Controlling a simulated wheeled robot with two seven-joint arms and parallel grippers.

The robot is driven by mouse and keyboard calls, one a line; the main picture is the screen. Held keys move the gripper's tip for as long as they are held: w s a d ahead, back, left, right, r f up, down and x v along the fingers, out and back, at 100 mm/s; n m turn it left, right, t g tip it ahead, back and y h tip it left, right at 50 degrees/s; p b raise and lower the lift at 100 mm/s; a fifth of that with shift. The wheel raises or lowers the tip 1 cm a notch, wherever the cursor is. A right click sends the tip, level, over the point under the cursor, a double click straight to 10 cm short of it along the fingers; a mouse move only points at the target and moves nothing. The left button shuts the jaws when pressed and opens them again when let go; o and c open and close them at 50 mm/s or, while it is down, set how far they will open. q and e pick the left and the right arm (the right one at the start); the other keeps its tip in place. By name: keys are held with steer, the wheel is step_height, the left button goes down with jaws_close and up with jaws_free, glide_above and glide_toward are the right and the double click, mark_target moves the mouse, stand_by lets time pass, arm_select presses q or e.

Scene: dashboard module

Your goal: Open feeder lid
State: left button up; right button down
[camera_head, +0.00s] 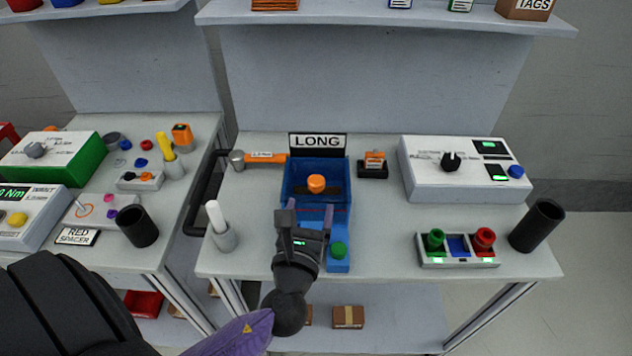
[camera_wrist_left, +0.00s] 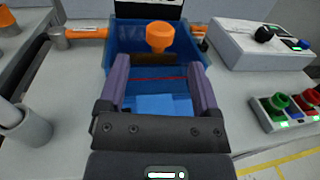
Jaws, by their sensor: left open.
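The blue feeder (camera_head: 285,175) stands in the middle of the table under a LONG sign (camera_head: 318,141). An orange knob (camera_head: 316,183) stands up in its upper part, with a dark strip beneath it; the knob also shows in the left wrist view (camera_wrist_left: 159,36). A green knob (camera_head: 338,250) sits on the feeder's front right part. My left gripper (camera_head: 303,212) is over the feeder's front part, on the near side of the orange knob. Its jaws (camera_wrist_left: 162,85) are open, apart from the orange knob, with nothing between them. My right gripper is not in view.
A white control box (camera_head: 430,185), a button panel (camera_head: 458,250) and a black cup (camera_head: 537,226) stand to the right.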

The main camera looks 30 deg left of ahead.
mark_target(315, 191)
arm_select(q)
steer(key=x, duration=0.6)
steer(key=shift+w+a, duration=0.15)
steer(key=shift+w, duration=0.2)
jaws_close()
stand_by(1.0)
